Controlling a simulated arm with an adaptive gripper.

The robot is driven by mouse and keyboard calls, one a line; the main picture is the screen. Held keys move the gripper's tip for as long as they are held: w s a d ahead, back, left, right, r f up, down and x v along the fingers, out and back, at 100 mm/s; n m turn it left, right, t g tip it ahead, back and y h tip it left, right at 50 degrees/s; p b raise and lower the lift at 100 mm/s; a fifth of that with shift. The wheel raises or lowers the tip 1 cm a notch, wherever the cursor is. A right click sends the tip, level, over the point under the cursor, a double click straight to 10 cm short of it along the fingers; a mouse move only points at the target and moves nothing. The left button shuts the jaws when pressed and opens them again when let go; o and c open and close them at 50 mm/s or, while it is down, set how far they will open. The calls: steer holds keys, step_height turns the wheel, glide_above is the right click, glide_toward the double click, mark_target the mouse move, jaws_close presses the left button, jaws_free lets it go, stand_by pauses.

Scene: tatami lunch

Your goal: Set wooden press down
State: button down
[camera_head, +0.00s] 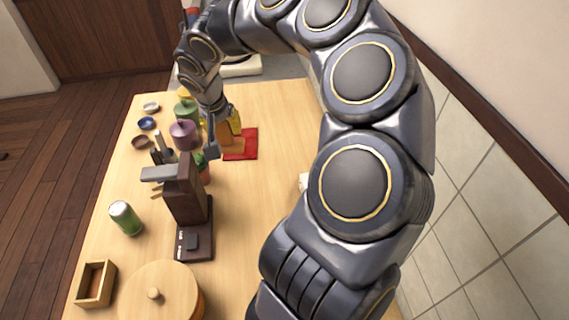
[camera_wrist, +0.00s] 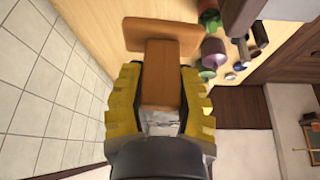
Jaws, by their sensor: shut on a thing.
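The wooden press (camera_wrist: 160,72) is an orange-brown block with a wider flat plate at its far end. It sits between the yellow fingers of my gripper (camera_wrist: 160,92) in the wrist view, which are shut on it. In the head view, the press (camera_head: 225,134) shows below my gripper (camera_head: 233,123), by the left part of a red mat (camera_head: 247,146). My arm and a dark stand hide part of this area. I cannot tell whether the press touches the surface.
A dark brown machine (camera_head: 183,190) stands left of centre. Purple (camera_head: 184,134) and green (camera_head: 187,110) pots, a green can (camera_head: 125,217), a round wooden lidded tub (camera_head: 160,290) and a small wooden box (camera_head: 96,284) line the left.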

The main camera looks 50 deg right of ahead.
steer(key=s+d+m+g+h, duration=0.1)
steer(key=s+d+m+g, duration=0.2)
steer(key=s+d+m, duration=0.75)
step_height(320, 180, down, 11)
steer(key=s+d+n, duration=0.1)
steer(key=d+n, duration=0.1)
steer(key=n, duration=0.1)
steer(key=w+d+f, duration=0.2)
steer(key=d+f, duration=0.1)
steer(key=w+d+f, duration=0.2)
steer(key=d, duration=0.2)
steer(key=w+d+f, duration=0.2)
steer(key=d+f, duration=0.1)
steer(key=d, duration=0.1)
steer(key=shift+w+f, duration=0.35)
steer(key=shift+w, duration=0.05)
steer(key=shift+w+d+f, duration=0.2)
steer(key=shift+d+f, duration=0.05)
steer(key=shift+f, duration=0.25)
steer(key=shift+w+f, duration=0.15)
steer(key=shift+f, duration=1.45)
